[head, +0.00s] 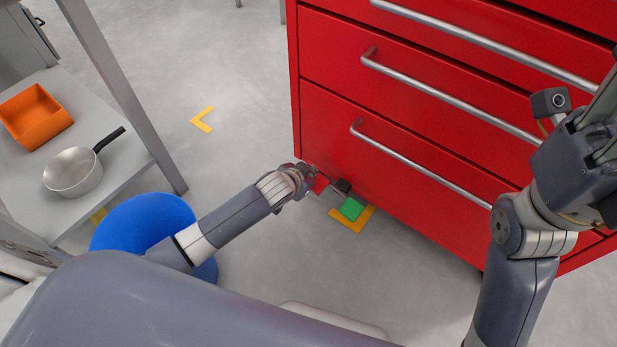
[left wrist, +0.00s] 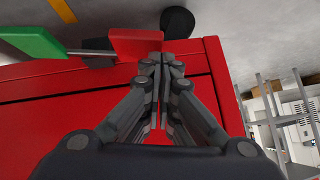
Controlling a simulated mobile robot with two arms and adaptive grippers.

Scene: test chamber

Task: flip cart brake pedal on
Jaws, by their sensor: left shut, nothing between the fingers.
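The red cart (head: 345,88) fills the right of the head view. At its bottom corner sits a brake pedal with a red pad (head: 320,184) and a green pad (head: 352,208). In the left wrist view the red pad (left wrist: 137,42) is right at the fingertips, with the green pad (left wrist: 32,42) farther left on a metal bar. My left gripper (head: 308,172) is shut and empty, its tips (left wrist: 162,62) at or very near the red pad; contact is unclear. My right gripper (head: 603,110) is raised before the drawers, partly cut off by the frame edge.
A dark caster wheel (left wrist: 177,21) is beyond the red pad. Drawer handles (head: 420,165) stick out from the cart. A blue round object (head: 140,222) is beside my left forearm. A grey shelf at left holds an orange bin (head: 35,118) and a pan (head: 73,172).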

